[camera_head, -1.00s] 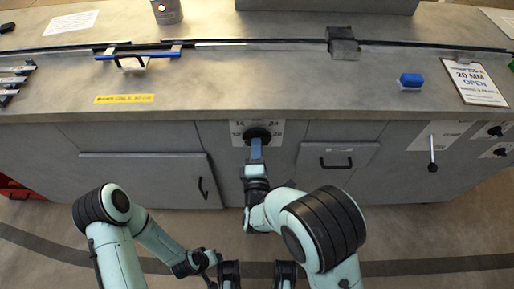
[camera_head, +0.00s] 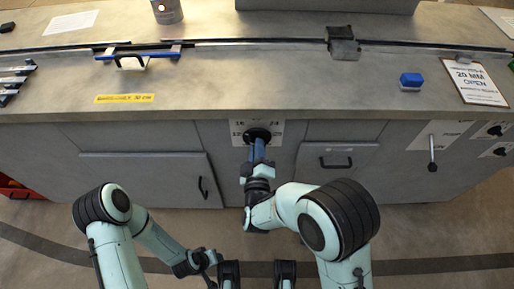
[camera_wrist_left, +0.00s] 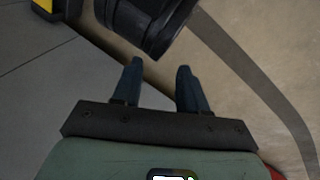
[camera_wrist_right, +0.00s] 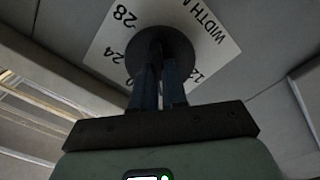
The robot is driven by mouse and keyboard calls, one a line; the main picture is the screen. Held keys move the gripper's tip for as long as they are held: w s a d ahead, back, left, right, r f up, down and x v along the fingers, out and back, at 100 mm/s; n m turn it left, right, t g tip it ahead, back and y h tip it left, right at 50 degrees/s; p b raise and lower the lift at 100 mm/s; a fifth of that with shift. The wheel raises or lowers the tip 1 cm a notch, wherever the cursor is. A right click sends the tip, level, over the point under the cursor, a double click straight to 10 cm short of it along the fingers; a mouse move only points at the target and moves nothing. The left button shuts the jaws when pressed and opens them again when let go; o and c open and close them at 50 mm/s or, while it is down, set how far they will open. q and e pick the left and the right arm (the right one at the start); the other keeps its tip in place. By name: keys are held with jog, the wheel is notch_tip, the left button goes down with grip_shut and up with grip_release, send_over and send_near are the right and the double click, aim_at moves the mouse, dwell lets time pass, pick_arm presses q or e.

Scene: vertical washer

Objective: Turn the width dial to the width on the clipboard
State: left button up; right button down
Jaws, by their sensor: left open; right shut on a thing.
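The width dial (camera_head: 257,134) is a round black knob on a white number plate (camera_head: 237,126) on the cabinet front. My right gripper (camera_head: 258,152) is shut on it. In the right wrist view, the fingers (camera_wrist_right: 161,72) close on the black dial (camera_wrist_right: 145,45); the plate (camera_wrist_right: 103,47) shows 28, 24 and part of the word WIDTH, while the fingers hide other marks. The clipboard (camera_head: 476,84) lies at the right of the counter and reads 20 MM OPEN. My left gripper (camera_wrist_left: 157,72) is open and empty, low over the floor, away from the dial.
A cabinet door with a handle (camera_head: 203,187) is left of the dial, and a drawer (camera_head: 336,161) is right of it. A lever (camera_head: 432,155) stands farther right. A blue block (camera_head: 411,80) and a yellow label (camera_head: 124,99) are on the counter.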

pick_arm(q)
jog(key=shift+y, duration=0.3)
jog(key=shift+w+a+f+b, duration=0.1)
jog(key=shift+a+f+b, duration=0.3)
jog(key=shift+f+b, duration=0.35)
jog(key=shift+w+a+f+b, duration=0.15)
jog(key=shift+a+f+b, duration=0.25)
jog(key=shift+f, duration=0.6)
jog(key=shift+w+a+f+b, duration=0.1)
jog(key=shift+a+f+b, duration=0.25)
jog(key=shift+f+b, duration=0.4)
pick_arm(e)
jog(key=shift+m, duration=5.2)
pick_arm(q)
jog(key=shift+f, duration=0.1)
pick_arm(e)
jog(key=c, duration=1.2)
grip_release()
jog(key=shift+o, duration=0.2)
